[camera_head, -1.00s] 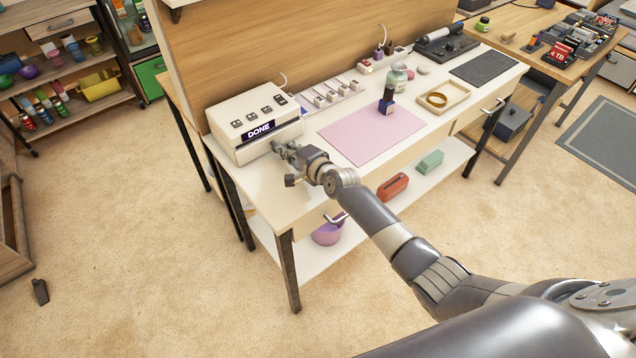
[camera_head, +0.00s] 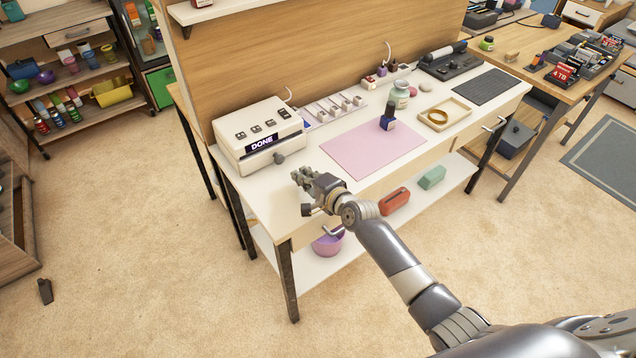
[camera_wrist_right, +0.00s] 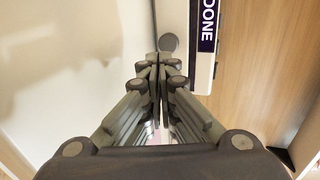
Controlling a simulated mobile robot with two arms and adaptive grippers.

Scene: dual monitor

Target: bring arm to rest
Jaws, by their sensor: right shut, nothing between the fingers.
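My right gripper (camera_head: 303,178) is shut and empty. It is over the front left part of the white table top (camera_head: 262,200), apart from the white box device (camera_head: 258,135). The device has several buttons on top, a dark knob (camera_head: 279,158) low on its front, and a display (camera_head: 262,143) reading "DONE". In the right wrist view, the closed fingers (camera_wrist_right: 163,62) point toward the round knob (camera_wrist_right: 169,42), with the display (camera_wrist_right: 207,25) to the right. My left gripper is not in view.
A pink mat (camera_head: 372,150) with a dark blue bottle (camera_head: 388,118) lies right of the gripper. A wooden tray (camera_head: 444,114) holding a ring is further right. A wooden back panel (camera_head: 320,50) rises behind. Open carpet (camera_head: 150,270) lies in front and to the left.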

